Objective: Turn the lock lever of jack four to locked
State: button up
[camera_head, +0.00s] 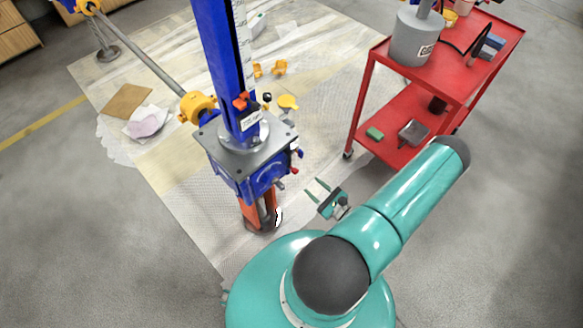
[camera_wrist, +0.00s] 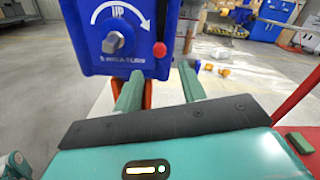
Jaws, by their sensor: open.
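A screw jack has a blue column (camera_head: 216,55), a steel plate and a blue gear housing (camera_head: 245,180). Its number is not readable. In the wrist view the housing face (camera_wrist: 85,45) shows an "UP" arrow and a grey shaft end (camera_wrist: 113,42). A lever with a red knob (camera_wrist: 159,49) hangs knob down at the face's right side; I take it as the lock lever. My gripper (camera_head: 314,190) is open and empty, right of the housing. In the wrist view the knob appears between and beyond my fingertips (camera_wrist: 160,70); contact is not visible.
A red cart (camera_head: 400,135) with a grey canister (camera_head: 415,38) stands at the right. A steel bar (camera_head: 140,55) with yellow fittings runs behind the jack. Yellow parts (camera_head: 280,67) lie on the floor sheet. Open floor lies at the left.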

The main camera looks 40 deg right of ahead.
aim_at(297, 173)
jog(key=w, duration=1.2)
jog(key=shift+w+a, duration=0.15)
jog(key=shift+a, duration=0.05)
grip_shut()
